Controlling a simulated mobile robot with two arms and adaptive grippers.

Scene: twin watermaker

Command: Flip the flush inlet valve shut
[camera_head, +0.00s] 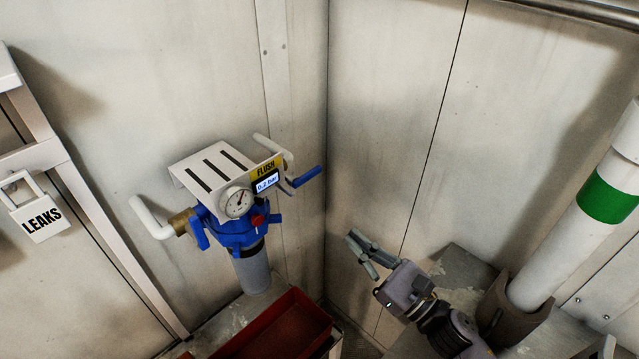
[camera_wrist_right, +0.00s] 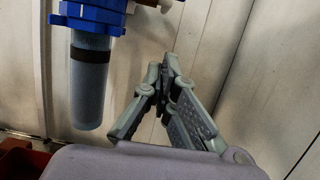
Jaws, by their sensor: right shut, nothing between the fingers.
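The flush unit is on the wall left of the corner, with a blue filter head (camera_head: 232,236), a round gauge (camera_head: 238,202), a "FLUSH" label (camera_head: 266,169) and a display reading 0.2 bar. One blue lever (camera_head: 307,177) sticks out at its right, pointing up and right. Another blue lever (camera_head: 200,234) hangs down at its left by a brass fitting. Neither is labelled as the inlet. My right gripper (camera_head: 359,246) is shut and empty, right of and below the unit, touching neither lever. In the wrist view its fingers (camera_wrist_right: 165,85) show beside the blue filter head (camera_wrist_right: 90,18).
A red tray (camera_head: 285,330) lies below the clear filter bowl (camera_head: 252,272). A padlock-shaped "LEAKS" tag (camera_head: 40,218) hangs at the left. A white pipe with a green band (camera_head: 607,198) stands at the right. The wall space between gripper and unit looks free.

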